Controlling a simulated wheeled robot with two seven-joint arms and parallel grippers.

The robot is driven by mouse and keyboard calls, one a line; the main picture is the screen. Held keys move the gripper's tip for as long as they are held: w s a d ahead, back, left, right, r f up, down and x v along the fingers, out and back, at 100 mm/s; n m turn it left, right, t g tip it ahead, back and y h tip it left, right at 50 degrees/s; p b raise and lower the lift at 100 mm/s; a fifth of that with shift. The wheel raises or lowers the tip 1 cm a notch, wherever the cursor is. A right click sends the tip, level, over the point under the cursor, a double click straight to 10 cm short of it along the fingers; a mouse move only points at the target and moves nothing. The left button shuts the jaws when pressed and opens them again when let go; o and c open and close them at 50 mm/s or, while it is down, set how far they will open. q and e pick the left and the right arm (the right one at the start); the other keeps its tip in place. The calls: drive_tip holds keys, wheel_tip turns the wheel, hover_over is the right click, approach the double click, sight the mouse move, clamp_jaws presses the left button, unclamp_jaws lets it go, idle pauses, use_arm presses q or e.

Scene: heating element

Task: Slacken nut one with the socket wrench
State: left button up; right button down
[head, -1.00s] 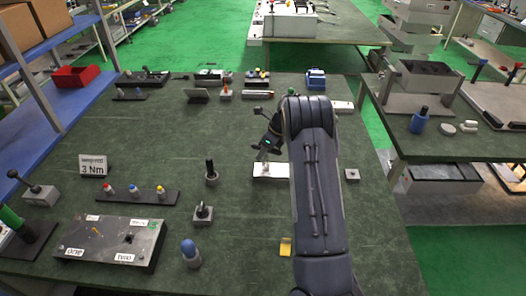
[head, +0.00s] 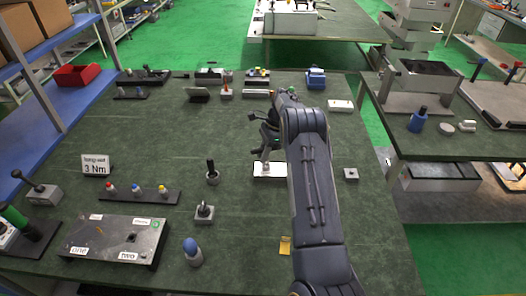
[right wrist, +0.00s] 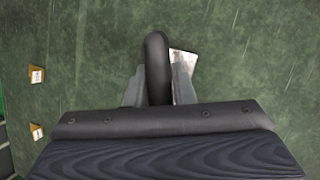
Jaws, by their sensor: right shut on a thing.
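A grey metal plate (head: 115,238) with label tags, including "one" and "two", lies at the front left of the green bench in the head view; the nuts on it are too small to make out. My right gripper (head: 266,142) is near the middle of the bench, far to the right of the plate and above a white block (head: 270,172). In the right wrist view my right gripper (right wrist: 158,88) is shut on a dark, round-ended handle (right wrist: 156,60), which looks like the socket wrench's. Its lower part is hidden. My left gripper is out of view.
A "3 Nm" sign (head: 95,165) and a strip of coloured knobs (head: 138,195) stand behind the plate. Upright tools (head: 212,172) and a blue-topped piece (head: 192,250) stand between plate and gripper.

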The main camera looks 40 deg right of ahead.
drive_tip(key=n, duration=0.2)
drive_tip(key=n+g, duration=0.1)
drive_tip(key=shift+s+n+g, duration=0.15)
drive_tip(key=shift+n+g, duration=0.15)
drive_tip(key=shift+n, duration=0.1)
drive_tip(key=shift+s+n, duration=0.1)
drive_tip(key=shift+n, duration=0.2)
drive_tip(key=n+g, duration=0.1)
drive_tip(key=n, duration=0.1)
drive_tip(key=n+h, duration=0.1)
drive_tip(key=n, duration=0.1)
drive_tip(key=shift+s+d+g, duration=0.1)
drive_tip(key=shift+s+g, duration=0.1)
drive_tip(key=shift+g, duration=0.2)
drive_tip(key=shift+r+p, duration=0.15)
drive_tip(key=shift+p, duration=0.15)
drive_tip(key=shift+r+p, duration=0.55)
drive_tip(key=shift+r, duration=0.4)
